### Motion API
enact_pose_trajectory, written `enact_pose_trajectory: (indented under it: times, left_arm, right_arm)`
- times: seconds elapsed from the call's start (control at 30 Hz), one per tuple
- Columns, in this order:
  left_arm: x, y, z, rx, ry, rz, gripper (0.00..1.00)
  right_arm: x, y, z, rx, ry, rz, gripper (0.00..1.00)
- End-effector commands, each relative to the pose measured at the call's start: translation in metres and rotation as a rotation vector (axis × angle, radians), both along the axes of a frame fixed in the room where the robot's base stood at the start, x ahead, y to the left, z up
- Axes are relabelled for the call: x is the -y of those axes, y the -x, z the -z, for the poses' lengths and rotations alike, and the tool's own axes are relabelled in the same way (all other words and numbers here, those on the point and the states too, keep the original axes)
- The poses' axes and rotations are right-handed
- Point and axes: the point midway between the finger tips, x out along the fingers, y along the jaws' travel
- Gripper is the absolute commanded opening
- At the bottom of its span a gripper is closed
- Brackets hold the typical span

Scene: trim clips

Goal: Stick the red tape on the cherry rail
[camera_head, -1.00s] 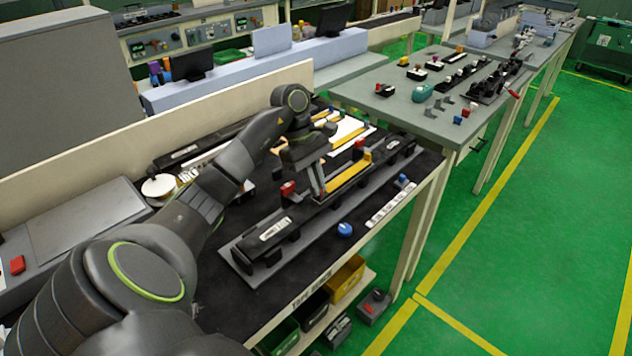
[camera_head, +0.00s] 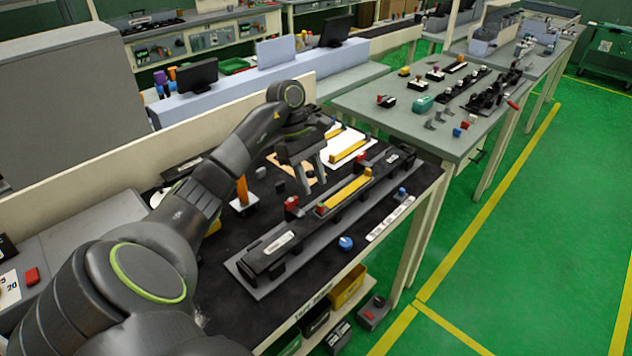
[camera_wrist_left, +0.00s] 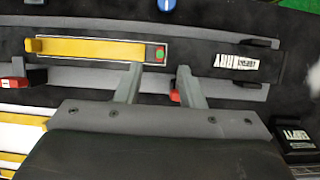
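A long black rail (camera_head: 262,256) with a white label lies in a grey fixture along the table's front; the label is upside down in the wrist view (camera_wrist_left: 235,62). A yellow strip (camera_head: 345,193) lies along the rail. In the wrist view the strip (camera_wrist_left: 85,49) has a small green and red mark at its right end. I cannot tell whether this is the red tape. My left gripper (camera_head: 313,183) is open and empty, behind the rail; its fingertips (camera_wrist_left: 160,80) are apart in the wrist view. My right gripper is not in view.
Red clamps (camera_head: 291,204) stand along the fixture. A blue knob (camera_head: 345,243) is in front. Yellow strips lie on a white sheet (camera_head: 340,158) behind. An orange upright piece (camera_head: 242,190) stands left of the gripper. A low back wall (camera_head: 130,150) bounds the table.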

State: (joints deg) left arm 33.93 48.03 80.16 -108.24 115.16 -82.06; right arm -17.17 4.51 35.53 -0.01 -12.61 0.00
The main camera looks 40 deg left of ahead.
Motion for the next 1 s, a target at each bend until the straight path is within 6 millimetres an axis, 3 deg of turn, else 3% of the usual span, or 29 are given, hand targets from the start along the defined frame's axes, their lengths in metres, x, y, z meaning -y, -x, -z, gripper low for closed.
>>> enact_pose_trajectory:
  times: [0.03, 0.6, 1.0]
  left_arm:
    - [-0.004, 0.000, -0.014, -0.001, -0.001, -0.002, 0.35]
    - [-0.035, -0.002, -0.088, -0.001, 0.000, -0.002, 0.35]
    - [-0.046, -0.003, -0.112, 0.000, 0.000, 0.000, 0.35]
  right_arm:
    - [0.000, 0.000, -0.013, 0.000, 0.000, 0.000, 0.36]
    - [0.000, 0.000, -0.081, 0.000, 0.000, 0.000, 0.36]
    - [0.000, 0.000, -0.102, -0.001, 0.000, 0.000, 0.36]
